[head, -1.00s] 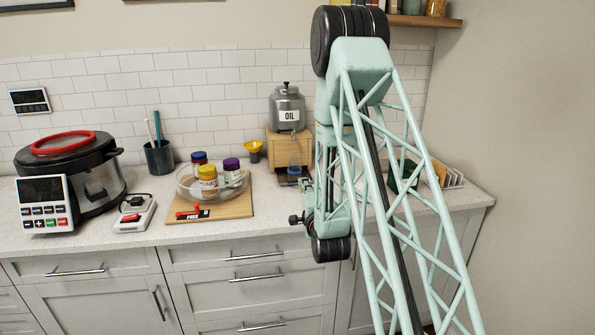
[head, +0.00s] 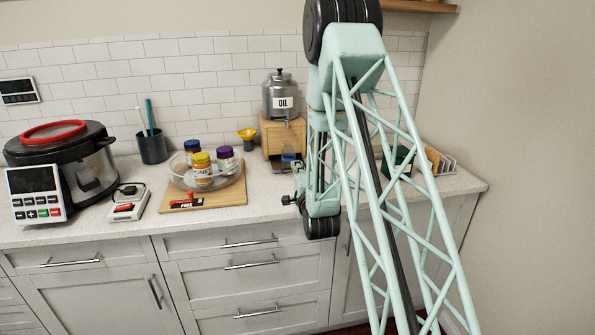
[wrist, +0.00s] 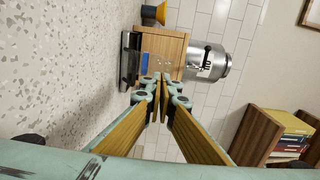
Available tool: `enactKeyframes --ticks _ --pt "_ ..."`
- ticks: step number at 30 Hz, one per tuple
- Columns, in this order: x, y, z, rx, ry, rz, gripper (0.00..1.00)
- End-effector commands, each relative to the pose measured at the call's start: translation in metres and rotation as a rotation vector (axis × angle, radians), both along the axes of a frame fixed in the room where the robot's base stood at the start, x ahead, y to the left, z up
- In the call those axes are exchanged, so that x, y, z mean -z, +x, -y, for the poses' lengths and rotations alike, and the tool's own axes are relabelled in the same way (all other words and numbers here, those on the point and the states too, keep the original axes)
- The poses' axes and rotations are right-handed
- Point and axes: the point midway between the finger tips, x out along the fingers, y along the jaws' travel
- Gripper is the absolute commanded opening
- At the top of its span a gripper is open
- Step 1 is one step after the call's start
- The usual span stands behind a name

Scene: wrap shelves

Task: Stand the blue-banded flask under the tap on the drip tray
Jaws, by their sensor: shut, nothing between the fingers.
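The blue-banded flask (head: 288,157) stands on the dark drip tray (wrist: 127,66), in front of the wooden stand and below the tap of the oil dispenser (head: 281,97). Its blue band (wrist: 148,62) shows in the wrist view, which is turned sideways; the clear rest of it is hard to make out. My gripper (wrist: 160,98) is shut and empty, its fingertips together in front of the flask with the flask beyond them. In the head view the gripper is mostly hidden beside my arm.
The wooden stand (head: 271,136) carries the dispenser. A yellow funnel (head: 247,134) stands left of it. Further left are a glass bowl with jars (head: 214,175) on a board (head: 184,204), and a cooker (head: 92,167). To the right, a wooden rack holds books (wrist: 290,142).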

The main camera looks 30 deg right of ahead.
Motion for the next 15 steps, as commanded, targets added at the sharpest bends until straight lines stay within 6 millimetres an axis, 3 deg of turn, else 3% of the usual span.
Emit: enactKeyframes --ticks 15 --pt "0.001 0.067 0.019 0.0 0.0 0.001 0.0"
